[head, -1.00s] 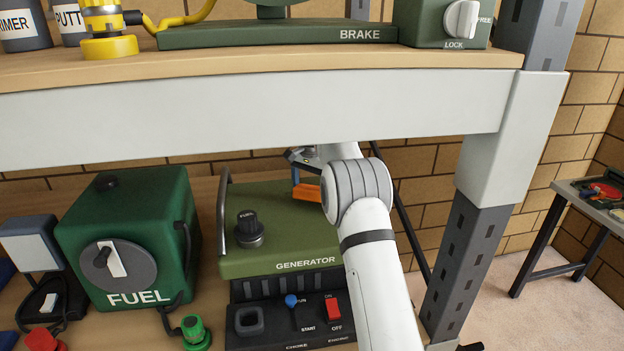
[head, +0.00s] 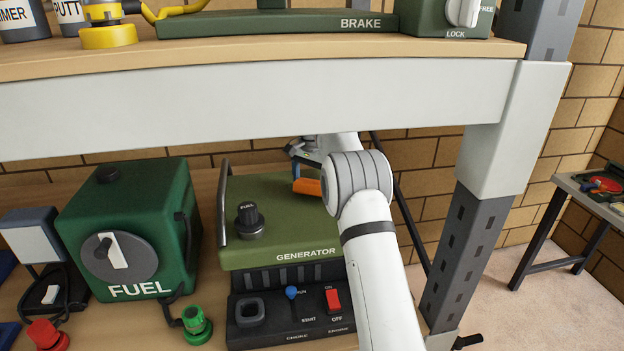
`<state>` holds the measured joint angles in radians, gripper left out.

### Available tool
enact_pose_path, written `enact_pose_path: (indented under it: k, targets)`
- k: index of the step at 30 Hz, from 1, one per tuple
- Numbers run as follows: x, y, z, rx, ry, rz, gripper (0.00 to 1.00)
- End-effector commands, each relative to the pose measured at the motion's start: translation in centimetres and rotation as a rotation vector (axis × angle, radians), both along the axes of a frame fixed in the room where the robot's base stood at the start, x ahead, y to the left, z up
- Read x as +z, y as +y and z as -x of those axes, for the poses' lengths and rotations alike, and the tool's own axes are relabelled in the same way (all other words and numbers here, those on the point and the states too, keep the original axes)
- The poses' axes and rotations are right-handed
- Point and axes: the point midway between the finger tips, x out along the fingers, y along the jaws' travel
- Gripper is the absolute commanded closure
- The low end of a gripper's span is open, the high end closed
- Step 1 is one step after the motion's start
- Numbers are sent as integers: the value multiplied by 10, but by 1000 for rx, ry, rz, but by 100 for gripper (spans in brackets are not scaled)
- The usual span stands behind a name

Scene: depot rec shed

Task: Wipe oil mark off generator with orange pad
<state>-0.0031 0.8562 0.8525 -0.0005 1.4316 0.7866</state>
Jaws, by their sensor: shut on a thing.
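The green generator (head: 275,261) stands on the lower shelf, with a black fuel cap (head: 249,220) on top and a black control panel in front. The orange pad (head: 308,187) is over the back right of its top. My gripper (head: 297,172) is shut on the pad, partly hidden behind my white arm. I cannot tell whether the pad touches the top. No oil mark shows; my arm covers the right part of the top.
A green fuel tank (head: 140,205) stands left of the generator. The upper shelf's pale beam (head: 250,105) runs above my arm. A metal handle bar (head: 223,200) rises at the generator's left. A dark shelf post (head: 460,255) is at the right.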

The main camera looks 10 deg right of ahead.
Motion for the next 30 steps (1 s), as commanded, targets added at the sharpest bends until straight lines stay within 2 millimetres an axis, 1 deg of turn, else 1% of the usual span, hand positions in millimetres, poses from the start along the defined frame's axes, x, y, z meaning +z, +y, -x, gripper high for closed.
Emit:
enact_pose_path:
  k: [4, 7, 15, 18, 25, 30]
  targets:
    - [-2, 0, 0, -1, 0, 0, 39]
    - [-2, 0, -4, -1, 0, 0, 39]
    - [-2, -1, -27, -1, -1, 0, 39]
    - [-1, -1, -32, -1, -1, 0, 39]
    - [-1, 0, -35, -2, 0, 0, 39]
    - [-2, 11, -35, 0, 0, 0, 39]
